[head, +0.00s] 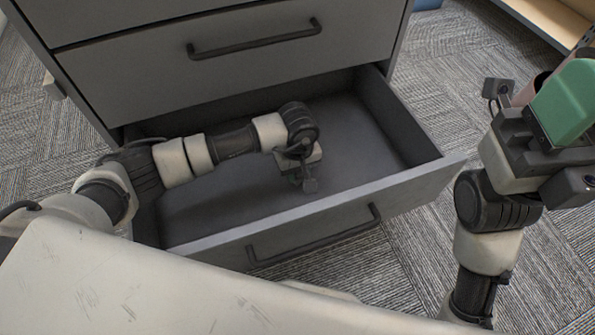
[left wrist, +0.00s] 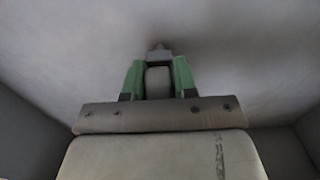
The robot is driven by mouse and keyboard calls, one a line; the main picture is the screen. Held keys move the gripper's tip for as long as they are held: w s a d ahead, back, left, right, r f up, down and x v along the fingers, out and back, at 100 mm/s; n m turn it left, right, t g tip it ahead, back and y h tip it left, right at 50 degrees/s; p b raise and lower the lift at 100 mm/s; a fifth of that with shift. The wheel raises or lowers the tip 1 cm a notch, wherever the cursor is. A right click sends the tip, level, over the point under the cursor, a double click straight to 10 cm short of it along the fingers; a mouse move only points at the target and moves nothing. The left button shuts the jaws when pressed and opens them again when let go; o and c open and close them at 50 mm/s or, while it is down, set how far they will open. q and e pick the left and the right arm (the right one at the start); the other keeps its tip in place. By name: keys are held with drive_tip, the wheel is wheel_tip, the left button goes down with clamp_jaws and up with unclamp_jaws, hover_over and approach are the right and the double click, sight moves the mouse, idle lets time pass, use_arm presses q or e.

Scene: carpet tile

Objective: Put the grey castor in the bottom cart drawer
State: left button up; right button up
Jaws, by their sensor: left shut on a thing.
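The bottom cart drawer (head: 345,205) is pulled open, with a bare grey floor inside. My left arm reaches over its left side, and my left gripper (head: 303,180) is down inside the drawer, near its middle. In the left wrist view, its green fingers (left wrist: 158,78) are shut on the grey castor (left wrist: 158,83), close over the drawer floor. I cannot tell whether the castor touches the floor; the gripper mostly hides it in the head view. My right gripper (head: 568,115) is at the right, outside the drawer; its fingertips do not show clearly.
Two closed drawer fronts (head: 150,85) with dark handles are above the open drawer. The open drawer's front wall (head: 330,215) stands between its inside and my body. A wooden shelf (head: 555,18) is at the upper right. Striped grey carpet (head: 440,60) surrounds the cart.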

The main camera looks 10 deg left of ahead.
use_arm(q)
drive_tip(key=o, duration=0.5)
drive_tip(key=shift+f, duration=0.15)
drive_tip(key=o, duration=0.5)
drive_tip(key=shift+c, duration=0.2)
